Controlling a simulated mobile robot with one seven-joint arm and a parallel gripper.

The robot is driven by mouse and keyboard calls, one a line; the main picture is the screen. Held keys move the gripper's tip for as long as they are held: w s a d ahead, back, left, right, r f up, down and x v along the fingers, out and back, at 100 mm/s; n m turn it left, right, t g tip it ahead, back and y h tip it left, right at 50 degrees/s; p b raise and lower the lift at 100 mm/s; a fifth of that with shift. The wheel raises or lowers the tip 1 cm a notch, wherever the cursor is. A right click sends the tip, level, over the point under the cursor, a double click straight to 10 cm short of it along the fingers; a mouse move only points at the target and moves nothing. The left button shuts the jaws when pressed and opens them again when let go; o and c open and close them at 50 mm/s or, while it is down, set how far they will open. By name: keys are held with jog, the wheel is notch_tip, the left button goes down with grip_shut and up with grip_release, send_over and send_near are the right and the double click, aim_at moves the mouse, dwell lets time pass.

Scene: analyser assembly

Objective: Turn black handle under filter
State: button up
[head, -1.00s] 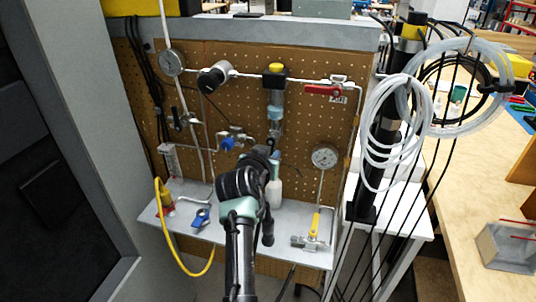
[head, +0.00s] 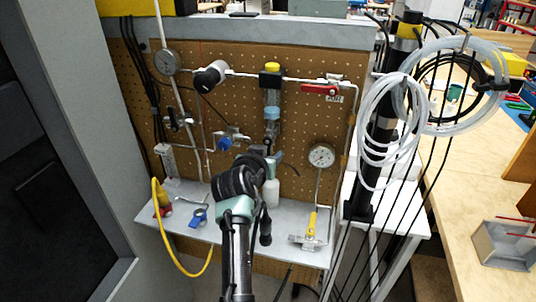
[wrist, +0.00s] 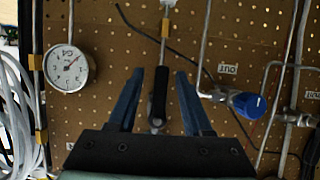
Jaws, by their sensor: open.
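The filter (head: 271,98) hangs on the pegboard below a yellow-topped black block in the head view. In the wrist view, which looks upside down, a black handle (wrist: 159,93) on a silver fitting stands nearly lengthwise between my fingers. My gripper (wrist: 157,82) is open, with one blue finger on each side of the handle. Gaps show on both sides, with no clear contact. In the head view my gripper (head: 272,163) is in front of the board below the filter. My wrist and arm hide much of the handle there.
A round gauge (head: 321,156) is to the right, and a blue knob (head: 224,143) to the left. A red-handled valve (head: 320,89) sits upper right. A white bottle (head: 271,192) and a yellow-handled valve (head: 311,225) are on the shelf (head: 190,222) below. A thin black cable crosses the board nearby.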

jog(key=v, duration=1.3)
dwell(0.4)
jog(key=s+r+n+t+y+p, duration=0.1)
jog(key=s+r+t+p, duration=0.15)
jog(key=r, duration=0.95)
jog(key=s+r+t+y+p, duration=0.15)
jog(key=s+r+t, duration=0.25)
jog(key=r, duration=0.8)
jog(key=s+r+n+t+p, duration=0.1)
jog(key=s+r+t+p, duration=0.25)
jog(key=r, duration=0.85)
jog(key=s+r+n+t+y+p, duration=0.1)
jog(key=s+r+t, duration=0.3)
jog(key=s+r, duration=0.7)
jog(key=shift+s+r+t+y, duration=0.2)
jog(key=shift+s+t+y, duration=0.05)
jog(key=shift+t+y, duration=0.1)
